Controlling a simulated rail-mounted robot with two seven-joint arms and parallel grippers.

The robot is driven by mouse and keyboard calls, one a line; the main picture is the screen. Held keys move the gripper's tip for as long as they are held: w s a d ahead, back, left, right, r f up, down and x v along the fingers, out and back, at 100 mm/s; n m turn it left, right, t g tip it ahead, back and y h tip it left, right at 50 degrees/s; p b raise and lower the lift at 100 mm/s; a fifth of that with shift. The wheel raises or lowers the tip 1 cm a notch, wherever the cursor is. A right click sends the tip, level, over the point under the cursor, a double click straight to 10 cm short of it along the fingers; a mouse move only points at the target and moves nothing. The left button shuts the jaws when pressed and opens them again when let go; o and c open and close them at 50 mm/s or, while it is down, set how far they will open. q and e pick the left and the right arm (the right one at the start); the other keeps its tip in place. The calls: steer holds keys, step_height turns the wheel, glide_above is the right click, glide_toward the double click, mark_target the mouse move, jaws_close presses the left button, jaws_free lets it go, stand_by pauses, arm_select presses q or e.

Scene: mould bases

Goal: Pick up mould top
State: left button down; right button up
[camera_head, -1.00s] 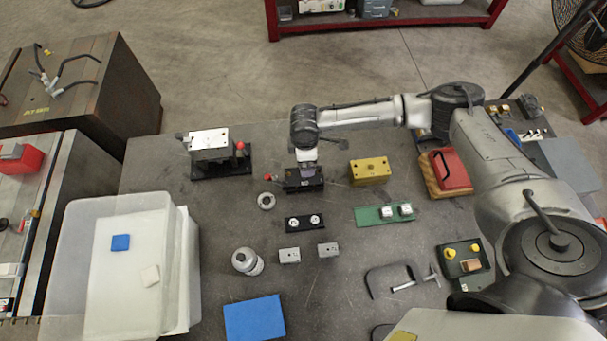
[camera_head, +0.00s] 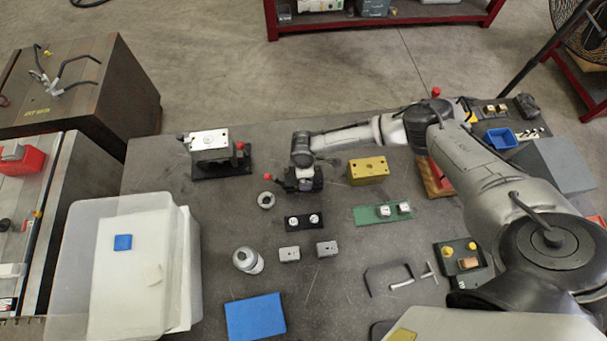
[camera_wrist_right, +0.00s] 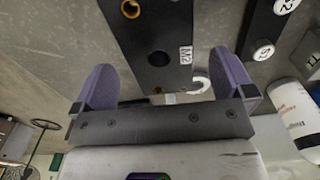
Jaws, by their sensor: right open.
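My right gripper (camera_wrist_right: 164,88) is open in the right wrist view, its two purple fingers on either side of a black mould base (camera_wrist_right: 150,55) marked M2. That base has brass bushes and a dark hole; nothing shows clamped between the fingers. In the head view my right wrist is over this black base (camera_head: 305,186), largely hiding it and the fingers. A gold block (camera_head: 369,170) stands just right of my gripper. Which block is the mould top, I cannot tell. My left gripper is out of view.
A metal ring (camera_head: 265,200), a black plate with two silver discs (camera_head: 304,222), two small grey blocks (camera_head: 289,253) and a green plate (camera_head: 382,214) lie nearby. A bottle (camera_head: 247,260) and a translucent bin (camera_head: 84,269) stand left.

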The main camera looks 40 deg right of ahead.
steer(key=shift+f, duration=1.55)
steer(key=shift+w, duration=0.1)
steer(key=c, duration=1.5)
